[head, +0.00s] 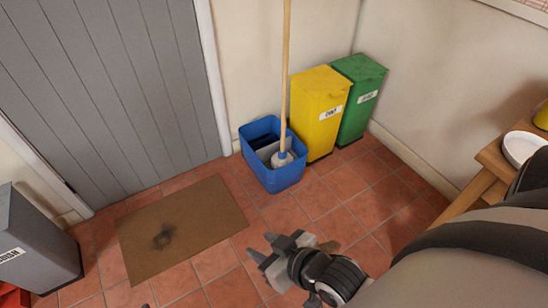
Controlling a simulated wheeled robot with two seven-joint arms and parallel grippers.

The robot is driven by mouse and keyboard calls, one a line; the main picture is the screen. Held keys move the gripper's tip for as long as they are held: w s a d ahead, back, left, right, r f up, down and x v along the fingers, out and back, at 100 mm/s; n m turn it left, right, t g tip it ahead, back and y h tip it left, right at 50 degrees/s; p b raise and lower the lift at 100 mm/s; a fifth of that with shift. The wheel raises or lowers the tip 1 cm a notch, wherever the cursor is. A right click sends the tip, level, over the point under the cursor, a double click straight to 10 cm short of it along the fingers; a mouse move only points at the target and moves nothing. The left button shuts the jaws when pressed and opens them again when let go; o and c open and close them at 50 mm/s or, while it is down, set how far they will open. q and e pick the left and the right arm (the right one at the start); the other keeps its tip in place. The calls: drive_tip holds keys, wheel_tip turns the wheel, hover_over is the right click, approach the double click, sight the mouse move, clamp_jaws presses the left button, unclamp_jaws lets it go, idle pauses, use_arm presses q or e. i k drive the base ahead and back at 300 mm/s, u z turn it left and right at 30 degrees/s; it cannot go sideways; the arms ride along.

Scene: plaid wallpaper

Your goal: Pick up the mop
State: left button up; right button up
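The mop (285,80) has a long pale wooden handle and stands almost upright in a blue bucket (281,181). The handle runs out of the top of the picture. The mop's blue-and-white lower end (282,159) sits at the bucket's front right, and its very bottom is hidden inside. My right gripper (262,246) is low in the picture, below the bucket and apart from it. Its fingers are spread with nothing between them. My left gripper cannot be made out; only a small dark bit shows at the bottom edge.
A yellow bin (318,108) and a green bin (359,98) stand right of the bucket. A wooden table (490,165) with a white plate (523,148) is at right. A brown doormat (182,228) lies before a grey door. A grey bin (35,245) stands at left.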

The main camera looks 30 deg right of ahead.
sight(282, 159)
drive_tip(key=u, duration=0.15)
drive_tip(key=i, duration=1.1)
drive_tip(key=z, duration=0.8)
